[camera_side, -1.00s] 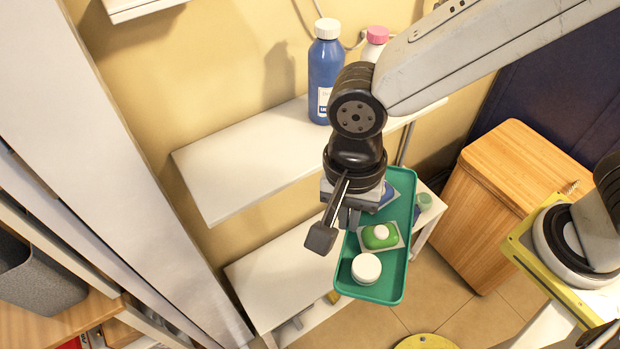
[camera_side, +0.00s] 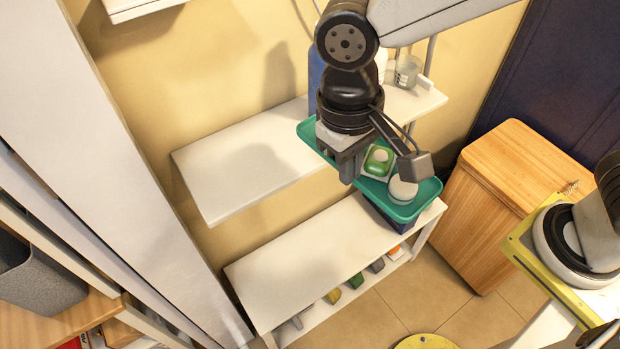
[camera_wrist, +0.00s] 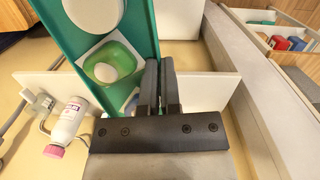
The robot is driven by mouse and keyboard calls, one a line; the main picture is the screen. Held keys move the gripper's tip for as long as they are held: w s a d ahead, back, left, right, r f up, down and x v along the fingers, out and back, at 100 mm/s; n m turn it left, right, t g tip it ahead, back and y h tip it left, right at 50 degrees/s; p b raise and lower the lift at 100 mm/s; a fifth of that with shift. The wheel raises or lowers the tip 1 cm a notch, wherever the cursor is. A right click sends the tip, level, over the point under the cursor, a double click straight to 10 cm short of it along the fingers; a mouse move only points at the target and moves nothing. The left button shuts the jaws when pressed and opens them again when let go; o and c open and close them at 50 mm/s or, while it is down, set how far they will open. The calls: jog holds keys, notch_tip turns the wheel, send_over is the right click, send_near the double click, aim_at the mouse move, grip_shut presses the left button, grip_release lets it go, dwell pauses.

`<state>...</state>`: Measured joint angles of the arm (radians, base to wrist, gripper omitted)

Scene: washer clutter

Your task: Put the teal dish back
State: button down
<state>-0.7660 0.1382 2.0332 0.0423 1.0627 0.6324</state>
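The teal dish (camera_side: 312,140) is a long shallow tray, held in the air beside the upper shelf and above the lower one. It carries a white round jar (camera_side: 403,190) and a green piece with a white top (camera_side: 380,161). My gripper (camera_side: 350,172) is shut on the dish's long side wall. In the wrist view, the fingers (camera_wrist: 160,88) meet at the dish's wall (camera_wrist: 144,35). The jar (camera_wrist: 95,12) and green piece (camera_wrist: 113,66) lie inside it. My wrist hides part of the dish in the side view.
The upper white shelf (camera_side: 240,165) has a bare left part; a glass (camera_side: 408,71) and a mostly hidden blue bottle (camera_side: 315,75) stand at its right. The lower white shelf (camera_side: 310,260) is clear on its left. A dark blue object (camera_side: 385,222) shows below the dish. A wooden cabinet (camera_side: 520,185) stands right.

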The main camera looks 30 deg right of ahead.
jog(key=n, duration=0.1)
jog(key=w+n, duration=0.1)
jog(key=n, duration=0.1)
jog(key=r+n, duration=0.1)
jog(key=shift+w+d+n, duration=0.15)
jog(key=shift+w+n, duration=0.1)
jog(key=shift+n, duration=0.05)
jog(key=shift+w+d+r+n+h, duration=0.15)
jog(key=shift+w+r+n, duration=0.1)
jog(key=shift+n, duration=0.55)
jog(key=shift+w+a+r+n+h, duration=0.1)
jog(key=shift+w+r+n+h, duration=0.1)
jog(key=shift+n, duration=0.6)
jog(key=w+a+f, duration=0.2)
jog(key=w, duration=0.1)
jog(key=w+a+f, duration=0.2)
jog(key=w+f, duration=0.1)
jog(key=w, duration=0.1)
jog(key=w+a+f, duration=0.2)
jog(key=w+f, duration=0.1)
jog(key=shift+w+a+f, duration=0.15)
jog(key=shift+w+a, duration=0.15)
jog(key=shift+a, duration=0.05)
jog(key=shift+w+a+f, duration=0.25)
jog(key=shift+w+f, duration=0.1)
jog(key=shift+f, duration=0.15)
